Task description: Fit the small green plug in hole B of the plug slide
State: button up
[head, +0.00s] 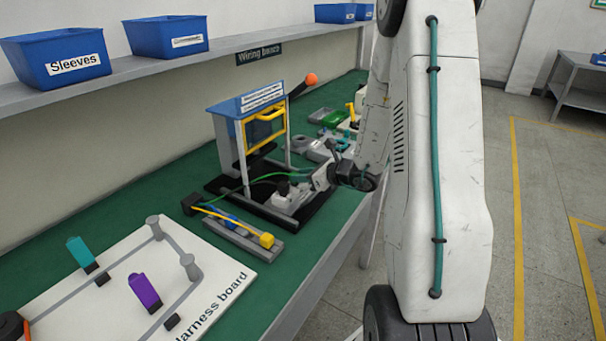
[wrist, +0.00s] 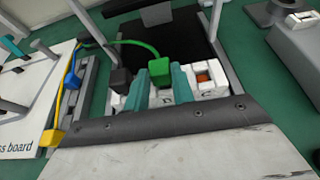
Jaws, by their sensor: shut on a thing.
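The small green plug (wrist: 159,70) is between the teal fingers of my gripper (wrist: 160,84) in the wrist view, with its green cable (wrist: 135,43) running off to the left. My gripper is shut on it, over the middle of the white plug slide (wrist: 208,92). A black plug (wrist: 120,80) stands at the slide's left position, and an orange spot (wrist: 202,78) shows in the right one. The green plug lines up with the middle position; whether it is seated there I cannot tell. In the head view my gripper (head: 318,178) is over the slide (head: 288,202), hiding the plug.
A blue-topped frame with a yellow handle (head: 267,117) stands behind the slide. A grey holder with a yellow plug (head: 267,240) lies in front, beside the harness board (head: 215,262).

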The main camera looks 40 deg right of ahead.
jog(key=shift+f, duration=0.1)
jog(key=o, duration=1)
jog(key=shift+o, duration=0.2)
jog(key=v, duration=0.7)
jog(key=shift+s+d, duration=0.15)
jog(key=shift+s, duration=0.15)
